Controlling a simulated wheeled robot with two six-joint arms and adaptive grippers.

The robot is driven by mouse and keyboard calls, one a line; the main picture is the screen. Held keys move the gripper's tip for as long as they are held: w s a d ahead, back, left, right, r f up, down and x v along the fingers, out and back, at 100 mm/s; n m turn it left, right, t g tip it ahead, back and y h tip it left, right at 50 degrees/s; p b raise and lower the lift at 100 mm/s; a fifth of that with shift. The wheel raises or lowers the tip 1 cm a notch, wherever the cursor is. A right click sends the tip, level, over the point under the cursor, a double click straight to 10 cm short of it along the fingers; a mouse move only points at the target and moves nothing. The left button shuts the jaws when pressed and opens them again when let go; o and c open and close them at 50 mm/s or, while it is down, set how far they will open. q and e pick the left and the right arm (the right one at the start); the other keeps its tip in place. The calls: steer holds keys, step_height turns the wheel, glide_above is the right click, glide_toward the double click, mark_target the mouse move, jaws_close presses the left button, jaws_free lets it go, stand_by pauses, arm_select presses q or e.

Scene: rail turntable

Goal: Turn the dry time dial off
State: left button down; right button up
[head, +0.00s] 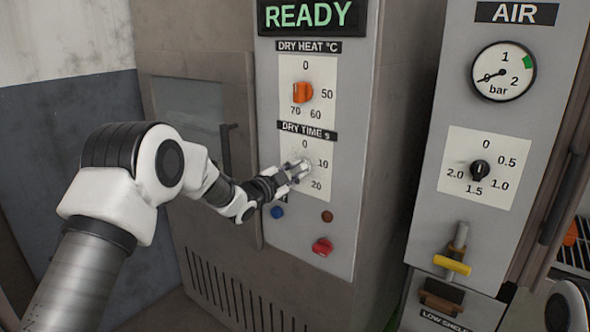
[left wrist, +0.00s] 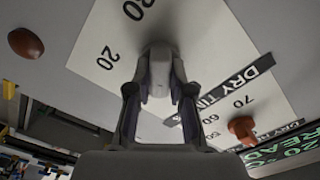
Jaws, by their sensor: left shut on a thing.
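The dry time dial (left wrist: 161,68) is a pale grey knob on a white scale plate (head: 319,157) marked 0, 10 and 20, under the DRY TIME label (head: 308,131). My left gripper (head: 296,172) reaches it from the left and covers most of the knob in the head view. In the left wrist view the two fingers (left wrist: 160,88) stand on either side of the knob, shut on it. I cannot tell which mark the dial points to. My right gripper is out of view.
The orange dry heat dial (head: 302,92) sits just above, under a green READY display (head: 309,15). A blue button (head: 277,212), a brown button (head: 327,216) and a red knob (head: 322,246) sit below. The AIR panel (head: 520,110) with its yellow-handled lever (head: 452,264) stands to the right.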

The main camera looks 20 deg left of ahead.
arm_select(q)
steer(key=n+p, duration=0.1)
steer(key=n, duration=0.4)
steer(key=shift+r+n+p, duration=0.1)
steer(key=shift+n+p, duration=0.2)
steer(key=shift+p, duration=0.1)
steer(key=shift+n+p, duration=0.75)
steer(key=shift+n, duration=1.55)
steer(key=c, duration=1)
jaws_free()
steer(key=shift+c, duration=0.2)
steer(key=v, duration=1.2)
